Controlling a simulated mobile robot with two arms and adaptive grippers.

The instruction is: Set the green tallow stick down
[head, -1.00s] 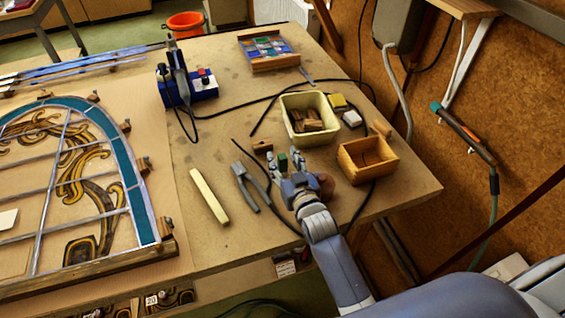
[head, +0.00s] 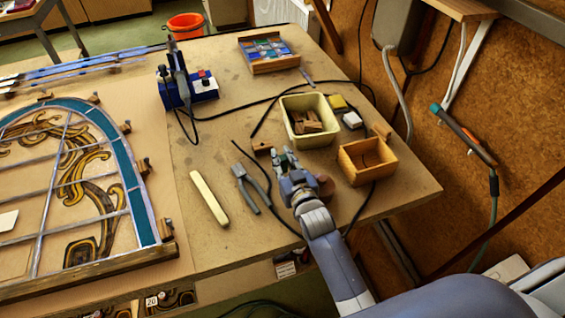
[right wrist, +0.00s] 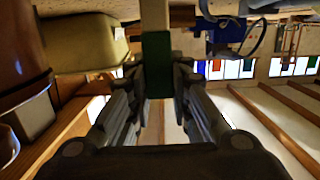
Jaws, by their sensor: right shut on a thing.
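My right gripper (head: 283,158) is over the bench, between the pliers and the small wooden box. In the right wrist view its fingers (right wrist: 158,85) are shut on the green tallow stick (right wrist: 158,62). The stick has a green sleeve between the fingertips and a pale part running out of the picture's top edge. In the head view the fingers mostly hide the stick, and I cannot tell whether it touches the bench (head: 235,245). My left gripper is not in view.
A cream stick (head: 209,198) and pliers (head: 247,190) lie left of my right gripper. A cream tub (head: 306,122) of wood pieces stands behind it, a wooden box (head: 367,162) to its right. A small wooden block (head: 262,147) and black cable are close by.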

